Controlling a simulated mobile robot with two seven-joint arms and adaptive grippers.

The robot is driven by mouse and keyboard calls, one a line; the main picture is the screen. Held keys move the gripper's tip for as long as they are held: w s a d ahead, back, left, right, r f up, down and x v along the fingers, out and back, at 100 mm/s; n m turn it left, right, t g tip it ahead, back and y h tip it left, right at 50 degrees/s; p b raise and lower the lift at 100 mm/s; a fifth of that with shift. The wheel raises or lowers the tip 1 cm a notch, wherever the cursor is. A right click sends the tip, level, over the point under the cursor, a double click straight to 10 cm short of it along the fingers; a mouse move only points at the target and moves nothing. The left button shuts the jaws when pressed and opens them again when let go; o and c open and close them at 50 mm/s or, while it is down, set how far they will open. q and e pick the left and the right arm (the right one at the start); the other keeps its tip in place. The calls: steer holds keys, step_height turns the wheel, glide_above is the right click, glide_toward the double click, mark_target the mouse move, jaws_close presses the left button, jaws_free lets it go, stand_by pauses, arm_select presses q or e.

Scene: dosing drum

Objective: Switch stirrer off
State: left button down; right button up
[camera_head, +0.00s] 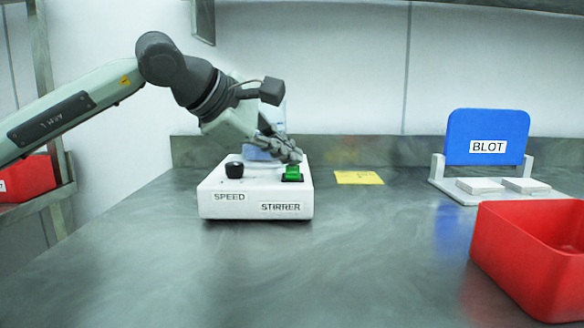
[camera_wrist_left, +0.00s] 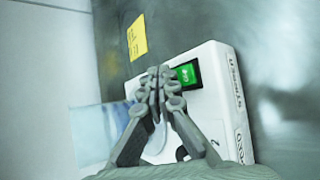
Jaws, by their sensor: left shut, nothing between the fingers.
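The white stirrer box (camera_head: 255,207) stands on the metal bench, with a SPEED label and a STIRRER label on its front. A black speed knob (camera_head: 234,171) is on its top left. A green rocker switch (camera_head: 292,174) in a black frame is on its top right; the switch also shows in the left wrist view (camera_wrist_left: 187,74). My left gripper (camera_head: 291,154) is shut and empty, with its fingertips just above or at the switch. In the left wrist view the fingertips (camera_wrist_left: 160,74) are beside the switch; I cannot tell whether they touch it. My right gripper is not in view.
A yellow note (camera_head: 358,178) lies right of the box. A blue BLOT panel (camera_head: 486,137) stands on a white base at the right, behind a red bin (camera_head: 525,255). A pale bluish clear vessel (camera_head: 262,148) is partly hidden behind my gripper. The front bench is clear.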

mark_target(288, 175)
arm_select(q)
steer(key=shift+w+f, duration=0.1)
steer(key=shift+f, duration=0.2)
steer(key=shift+r, duration=0.1)
steer(key=shift+s+r, duration=0.25)
steer(key=shift+r, duration=0.55)
steer(key=shift+r, duration=0.1)
steer(key=shift+s+r+p, duration=0.2)
steer(key=shift+r+p, duration=0.25)
steer(key=shift+r, duration=0.35)
steer(key=shift+s+r+p, duration=0.25)
steer(key=shift+r+p, duration=0.15)
steer(key=shift+r, duration=0.35)
steer(key=shift+s+r+p, duration=0.2)
steer(key=shift+r+p, duration=0.25)
steer(key=shift+r, duration=0.35)
